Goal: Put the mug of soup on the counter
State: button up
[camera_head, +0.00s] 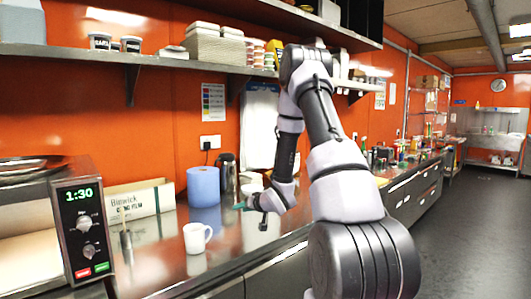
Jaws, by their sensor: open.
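A white mug (196,238) stands upright on the shiny steel counter (170,268), its handle toward the right. Its contents cannot be made out from here. My arm reaches over the counter from the right, bent downward, and its end, my gripper (240,206), is low over the counter, to the right of and behind the mug. The gripper is open, small and partly unclear in this view; it is apart from the mug, and I see nothing held in it.
An oven with a 1:30 display (83,230) stands at the left. A cling film box (140,203), a blue paper roll (203,186) and a dark flask (228,174) stand along the wall. A loaded shelf (160,57) runs above. The counter around the mug is mostly clear.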

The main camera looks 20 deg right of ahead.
jog(key=s+d+r+m+g+h, duration=0.1)
jog(key=s+r, duration=0.3)
jog(key=r, duration=0.3)
jog(key=s+d+r+h, duration=0.1)
jog(key=s+r+h, duration=0.15)
jog(key=r, duration=0.45)
jog(key=s+r+m+g+h, duration=0.1)
jog(key=s+r, duration=0.3)
jog(key=r, duration=0.3)
jog(key=s+a+r+g+y, duration=0.1)
jog(key=s+a+r, duration=0.1)
jog(key=s, duration=0.6)
jog(key=s+a+r+g, duration=0.1)
jog(key=s+a+r, duration=0.1)
jog(key=s, duration=0.6)
jog(key=s+a+r+g+y, duration=0.1)
jog(key=s+a+r, duration=0.2)
jog(key=s, duration=0.5)
jog(key=shift+s+r+y, duration=0.3)
jog(key=shift+s+y, duration=0.05)
jog(key=shift+s, duration=0.05)
jog(key=shift+a+m, duration=0.1)
jog(key=shift+m, duration=0.2)
